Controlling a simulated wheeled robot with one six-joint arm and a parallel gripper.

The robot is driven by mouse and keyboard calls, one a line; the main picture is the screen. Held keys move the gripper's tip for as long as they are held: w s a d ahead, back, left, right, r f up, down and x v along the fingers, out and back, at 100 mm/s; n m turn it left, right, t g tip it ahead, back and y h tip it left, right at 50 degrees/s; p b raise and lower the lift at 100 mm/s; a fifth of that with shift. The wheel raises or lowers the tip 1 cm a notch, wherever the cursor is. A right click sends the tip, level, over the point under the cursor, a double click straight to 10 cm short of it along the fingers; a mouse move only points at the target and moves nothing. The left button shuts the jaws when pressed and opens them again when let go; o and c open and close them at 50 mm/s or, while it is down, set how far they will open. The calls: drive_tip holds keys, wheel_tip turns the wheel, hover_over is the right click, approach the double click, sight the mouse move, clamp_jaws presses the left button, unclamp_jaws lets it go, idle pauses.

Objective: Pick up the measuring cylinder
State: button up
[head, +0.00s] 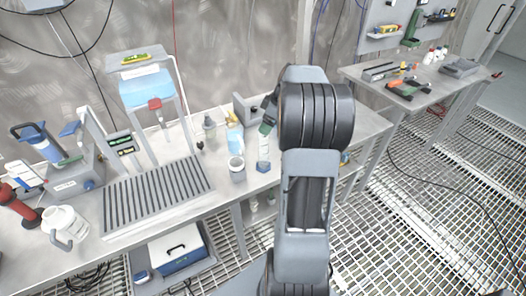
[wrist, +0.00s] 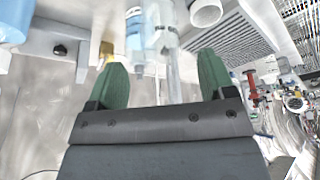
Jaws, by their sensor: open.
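The measuring cylinder (head: 263,150) is a clear, slender upright tube with a blue base, standing on the grey bench near its front edge. My gripper (head: 267,124) is at its top in the head view, partly hidden by my arm. In the wrist view my gripper (wrist: 162,62) has its two green fingers wide apart. The clear tube of the cylinder (wrist: 172,75) shows between them, without visible contact on either finger. Its lower part is hard to make out there.
A ribbed drain tray (head: 155,197) lies further left. A grey angled block (head: 248,108) is behind. A second table (head: 430,88) with tools stands at the right.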

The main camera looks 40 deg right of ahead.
drive_tip(key=p, duration=0.1)
hover_over(263, 149)
drive_tip(key=w+d, duration=0.1)
drive_tip(key=w, duration=0.1)
drive_tip(key=shift+f, duration=2.75)
drive_tip(key=shift+w, duration=0.1)
drive_tip(key=c, duration=1.3)
drive_tip(key=shift+r, duration=0.1)
